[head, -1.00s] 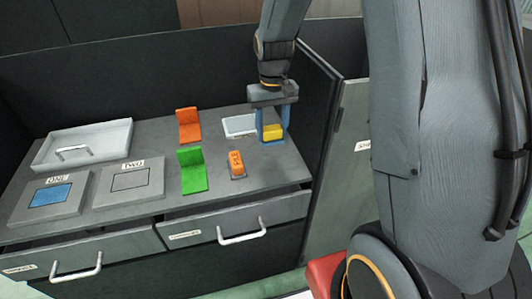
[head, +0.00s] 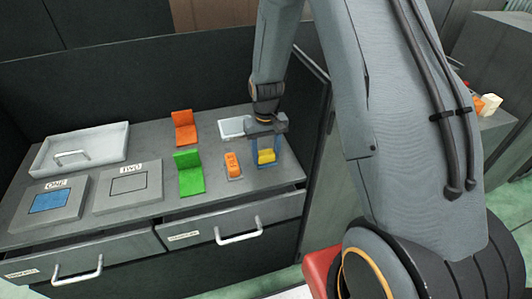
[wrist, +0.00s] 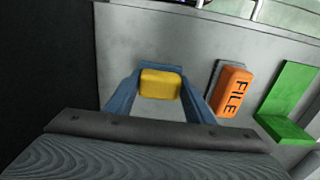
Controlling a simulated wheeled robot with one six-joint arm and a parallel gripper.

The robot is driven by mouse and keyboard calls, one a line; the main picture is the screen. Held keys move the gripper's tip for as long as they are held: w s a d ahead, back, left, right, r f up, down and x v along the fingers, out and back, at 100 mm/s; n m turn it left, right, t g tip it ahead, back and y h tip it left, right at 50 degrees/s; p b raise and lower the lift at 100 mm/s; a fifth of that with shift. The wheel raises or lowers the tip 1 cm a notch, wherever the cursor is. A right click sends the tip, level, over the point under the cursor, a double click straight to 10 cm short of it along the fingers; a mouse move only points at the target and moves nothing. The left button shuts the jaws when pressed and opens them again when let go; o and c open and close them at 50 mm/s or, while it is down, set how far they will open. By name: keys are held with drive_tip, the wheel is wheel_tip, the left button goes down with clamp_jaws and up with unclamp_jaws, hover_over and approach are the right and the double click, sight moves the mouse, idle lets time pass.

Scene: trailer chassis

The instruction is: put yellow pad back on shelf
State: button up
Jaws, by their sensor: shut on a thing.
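The yellow pad (head: 266,155) is a small rounded block held between the blue fingers of my gripper (head: 267,158). In the wrist view the pad (wrist: 160,84) sits between the two fingertips (wrist: 160,90), and my gripper is shut on it. It is over the right end of the grey counter (head: 225,203), right of the orange FILE block (head: 232,165). I cannot tell whether the pad touches the counter. No shelf is clearly identifiable; a grey surface (head: 497,122) at the far right carries small objects.
An orange holder (head: 185,128), a green holder (head: 189,173), a small white tray (head: 232,128), a large grey tray (head: 80,148) and panels marked ONE (head: 50,202) and TWO (head: 128,187) occupy the counter. A dark wall stands behind. Drawers (head: 238,223) are below.

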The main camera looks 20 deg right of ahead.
sight(266, 153)
drive_tip(key=shift+f, duration=0.2)
drive_tip(key=o, duration=1)
drive_tip(key=shift+r, duration=0.1)
wheel_tip(266, 153, up, 12)
drive_tip(key=b, duration=0.3)
drive_tip(key=shift+t, duration=0.7)
drive_tip(key=s, duration=0.5)
drive_tip(key=s+r, duration=0.1)
drive_tip(key=s, duration=1.1)
drive_tip(key=shift+s+r, duration=0.1)
drive_tip(key=shift+r, duration=0.3)
